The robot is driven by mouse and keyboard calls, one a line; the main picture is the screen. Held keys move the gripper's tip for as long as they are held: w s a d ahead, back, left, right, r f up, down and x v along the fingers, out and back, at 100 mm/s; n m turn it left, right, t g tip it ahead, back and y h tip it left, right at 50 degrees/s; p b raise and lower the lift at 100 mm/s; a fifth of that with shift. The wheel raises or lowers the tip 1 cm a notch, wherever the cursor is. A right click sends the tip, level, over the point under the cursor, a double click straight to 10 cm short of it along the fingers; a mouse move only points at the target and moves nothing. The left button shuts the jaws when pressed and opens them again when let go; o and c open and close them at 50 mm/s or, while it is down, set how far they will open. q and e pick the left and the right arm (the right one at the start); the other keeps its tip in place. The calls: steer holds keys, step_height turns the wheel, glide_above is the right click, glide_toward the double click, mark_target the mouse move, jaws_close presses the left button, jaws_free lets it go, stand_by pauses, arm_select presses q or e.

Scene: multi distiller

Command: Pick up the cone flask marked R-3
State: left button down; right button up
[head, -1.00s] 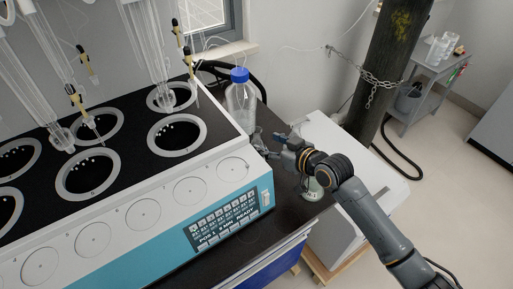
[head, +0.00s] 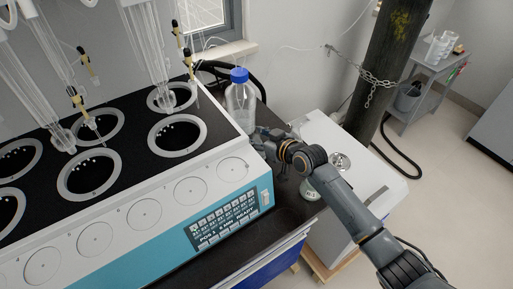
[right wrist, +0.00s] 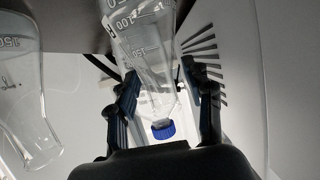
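In the head view my right gripper (head: 260,138) is at the right end of the distiller, just in front of a blue-capped bottle (head: 240,106). In the right wrist view my right gripper (right wrist: 163,95) has its fingers apart, with a clear graduated flask (right wrist: 143,35) between them; a gap shows on the right finger's side. The flask's R mark is not readable. The blue-capped bottle (right wrist: 163,130) shows behind it. A second clear flask (right wrist: 25,100) stands left of the fingers. In the head view a labelled flask (head: 310,190) stands below my right forearm. My left gripper is out of view.
The distiller (head: 150,190) with round heater wells fills the left side, its end wall close to my right gripper. The dark counter (head: 285,215) is narrow here. A white box (head: 375,180) stands to the right, with a round metal-looking item (head: 340,161) on it.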

jaws_close()
